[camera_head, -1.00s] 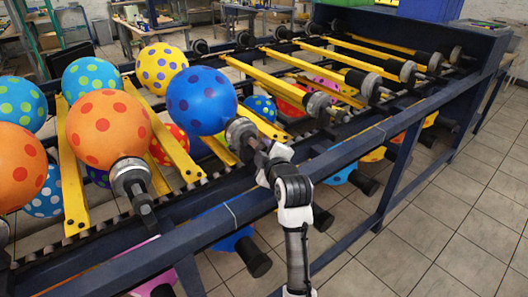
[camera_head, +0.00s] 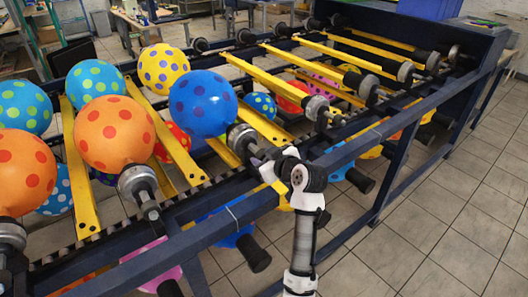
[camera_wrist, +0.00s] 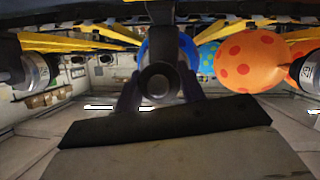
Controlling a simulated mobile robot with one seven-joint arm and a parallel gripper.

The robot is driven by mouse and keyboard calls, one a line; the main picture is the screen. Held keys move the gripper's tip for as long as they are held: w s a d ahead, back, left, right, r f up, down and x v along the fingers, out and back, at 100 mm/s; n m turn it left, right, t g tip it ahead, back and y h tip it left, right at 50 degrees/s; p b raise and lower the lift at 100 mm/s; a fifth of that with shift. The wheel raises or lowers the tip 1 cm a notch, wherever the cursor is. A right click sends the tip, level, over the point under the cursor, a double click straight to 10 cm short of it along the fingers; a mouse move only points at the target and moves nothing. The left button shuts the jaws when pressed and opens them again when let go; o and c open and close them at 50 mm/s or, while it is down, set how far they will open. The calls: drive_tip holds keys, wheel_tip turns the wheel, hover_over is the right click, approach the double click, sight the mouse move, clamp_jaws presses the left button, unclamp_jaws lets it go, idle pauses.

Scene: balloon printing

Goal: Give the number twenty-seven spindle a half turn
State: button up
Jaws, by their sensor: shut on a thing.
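A blue balloon with darker dots (camera_head: 202,103) sits on a spindle with a grey collar (camera_head: 243,139) at the near rail. My gripper (camera_head: 262,165) is at the outer end of this spindle and shut on it. In the wrist view the spindle's round dark end (camera_wrist: 160,82) lies between my dark fingers (camera_wrist: 158,95), with a blue balloon (camera_wrist: 148,50) partly hidden behind. Small labels show on the neighbouring collars in the wrist view, but I cannot read the numbers. The held spindle's own number is hidden.
An orange balloon with red dots (camera_head: 115,133) is on the spindle to the left, and another orange one (camera_head: 22,172) is farther left. Empty spindles (camera_head: 318,108) continue to the right. The dark blue rail (camera_head: 345,152) runs close by my arm.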

drive_tip(key=m+g+y+p, duration=0.1)
drive_tip(key=m+y+p, duration=0.1)
drive_tip(key=m, duration=0.1)
drive_tip(key=m+g+y+p, duration=0.1)
drive_tip(key=m, duration=0.1)
drive_tip(key=shift+m+y+p, duration=0.3)
drive_tip(key=shift+m, duration=0.1)
drive_tip(key=shift+f, duration=0.1)
idle(0.4)
drive_tip(key=o, duration=1)
drive_tip(key=shift+d, duration=0.1)
drive_tip(key=b+v, duration=0.3)
drive_tip(key=v, duration=1)
drive_tip(key=shift+s+d+b, duration=0.1)
drive_tip(key=shift+d+b, duration=0.25)
